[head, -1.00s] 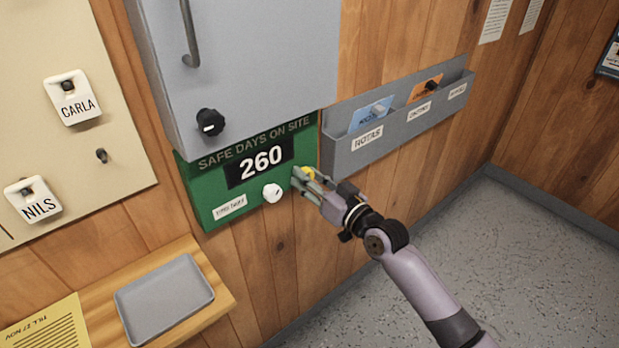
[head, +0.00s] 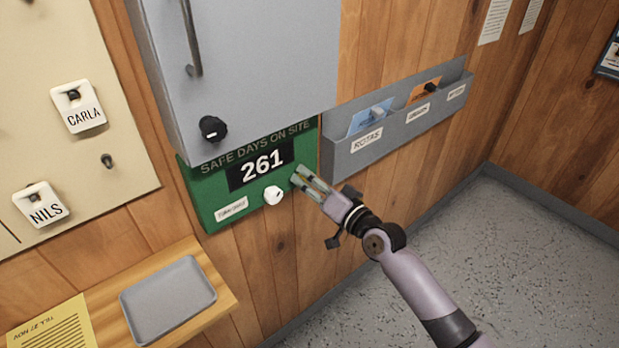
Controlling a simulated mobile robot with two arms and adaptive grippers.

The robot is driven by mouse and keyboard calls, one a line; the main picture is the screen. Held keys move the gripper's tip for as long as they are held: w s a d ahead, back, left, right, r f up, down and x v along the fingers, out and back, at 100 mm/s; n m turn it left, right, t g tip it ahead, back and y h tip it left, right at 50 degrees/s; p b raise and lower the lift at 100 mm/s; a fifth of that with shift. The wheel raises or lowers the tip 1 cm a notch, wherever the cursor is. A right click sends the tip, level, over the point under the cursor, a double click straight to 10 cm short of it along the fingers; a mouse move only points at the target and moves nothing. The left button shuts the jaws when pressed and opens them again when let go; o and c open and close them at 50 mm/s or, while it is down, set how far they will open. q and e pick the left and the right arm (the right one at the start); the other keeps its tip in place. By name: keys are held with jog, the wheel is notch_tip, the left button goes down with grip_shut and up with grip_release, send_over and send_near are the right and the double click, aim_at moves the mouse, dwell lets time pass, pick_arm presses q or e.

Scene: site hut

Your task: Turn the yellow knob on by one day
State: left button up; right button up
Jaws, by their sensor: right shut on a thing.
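The green sign (head: 220,192) reads "SAFE DAYS ON SITE" and its counter (head: 261,166) shows 261. A white knob (head: 273,195) sits on the sign below the counter. My right gripper (head: 300,178) is at the sign's right end, to the right of the white knob. It is shut on the yellow knob, which its fingers now almost wholly hide. My left gripper is not in view.
A grey cabinet (head: 255,60) with a black knob (head: 212,128) is above the sign. A grey wall rack (head: 385,140) holding cards is to the right. A grey tray (head: 167,300) lies on a wooden shelf (head: 222,300) below. Tags hang on a board at left.

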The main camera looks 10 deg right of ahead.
jog(key=shift+m, duration=0.6)
jog(key=o, duration=1.1)
jog(key=shift+o, duration=0.2)
jog(key=v, duration=1.2)
jog(key=shift+d+f, duration=0.1)
jog(key=shift+f, duration=0.05)
